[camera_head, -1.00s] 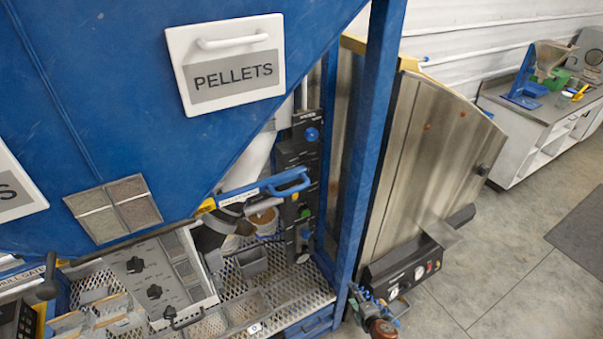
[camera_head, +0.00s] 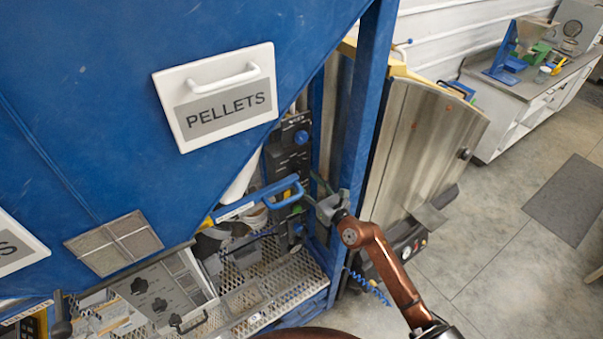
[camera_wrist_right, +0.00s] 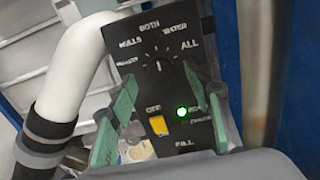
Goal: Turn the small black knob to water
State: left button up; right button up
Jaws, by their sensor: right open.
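A black control panel (camera_head: 288,150) stands inside the blue frame in the head view. In the right wrist view the panel (camera_wrist_right: 130,35) carries a small black knob (camera_wrist_right: 158,66) ringed by white labels, including HULLS, BOTH, WATER and ALL. WATER is at its upper right; I cannot tell surely where the knob points. My right gripper (camera_head: 322,203) reaches in from the right, beside the panel. In the right wrist view its green fingers (camera_wrist_right: 160,78) are spread open, one on each side of the knob's area, with nothing between them. Contact cannot be judged. My left gripper is not in view.
A blue handle (camera_head: 285,192) and blue post (camera_head: 363,120) are close to my right arm. The panel also has a yellow switch (camera_wrist_right: 158,125) and lit green lamp (camera_wrist_right: 182,111). A thick white pipe (camera_wrist_right: 75,75) runs left of it. Perforated metal shelf (camera_head: 285,285) lies below.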

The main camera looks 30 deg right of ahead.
aim_at(299, 173)
jog(key=shift+w+a, duration=0.15)
jog(key=shift+w, duration=0.75)
jog(key=shift+w+a, duration=0.1)
jog(key=shift+w, duration=0.8)
jog(key=shift+c, duration=0.5)
jog(key=shift+c, duration=1)
jog(key=c, duration=0.8)
jog(key=shift+c, duration=0.2)
